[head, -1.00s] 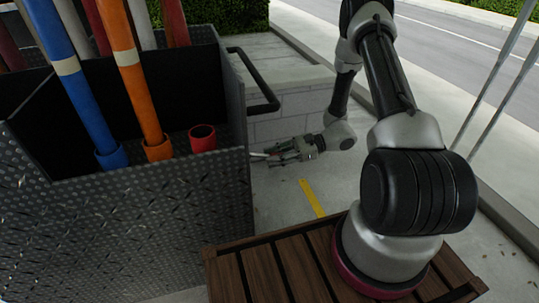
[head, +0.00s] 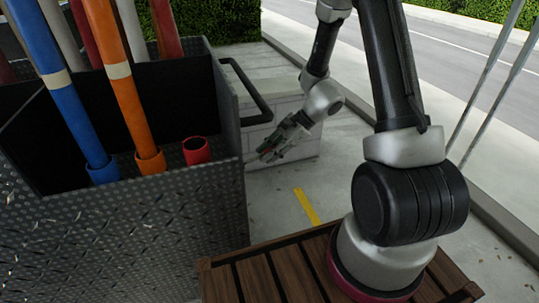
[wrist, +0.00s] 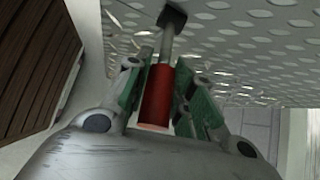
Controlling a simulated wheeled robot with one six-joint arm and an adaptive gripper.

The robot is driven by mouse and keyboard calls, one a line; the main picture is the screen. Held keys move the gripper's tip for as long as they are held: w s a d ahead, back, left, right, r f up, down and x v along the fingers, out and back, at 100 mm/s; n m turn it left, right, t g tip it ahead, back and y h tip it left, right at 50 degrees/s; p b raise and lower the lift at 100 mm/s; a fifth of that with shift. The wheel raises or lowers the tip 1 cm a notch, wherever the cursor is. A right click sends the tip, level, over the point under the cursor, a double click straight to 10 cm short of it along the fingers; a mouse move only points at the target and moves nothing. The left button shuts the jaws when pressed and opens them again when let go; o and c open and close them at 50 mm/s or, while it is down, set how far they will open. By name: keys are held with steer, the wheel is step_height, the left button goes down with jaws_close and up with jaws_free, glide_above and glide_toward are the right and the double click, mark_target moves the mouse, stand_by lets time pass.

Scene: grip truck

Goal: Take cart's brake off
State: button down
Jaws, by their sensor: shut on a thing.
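The cart (head: 150,225) is a dark diamond-plate box that fills the left of the head view. In the wrist view, a brake lever with a red grip (wrist: 157,96) and a grey metal rod comes out of a dark mount (wrist: 172,18) on the cart's plate. My gripper (wrist: 160,80) has its green-padded fingers on both sides of the red grip and is shut on it. In the head view my gripper (head: 268,152) is at the cart's right side, below the handle bar, and slants down to the left. The lever is hard to make out there.
The cart holds blue (head: 62,90), orange (head: 122,85) and red poles, with a short red tube (head: 196,151) near its right wall. A black handle bar (head: 256,95) sticks out on the right. A low pale block wall (head: 300,135) stands behind my gripper. A yellow strip (head: 307,206) marks the pavement.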

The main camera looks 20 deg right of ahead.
stand_by(0.4)
steer(key=c, duration=1.2)
jaws_free()
steer(key=v, duration=1.2)
steer(key=shift+a+r, duration=0.1)
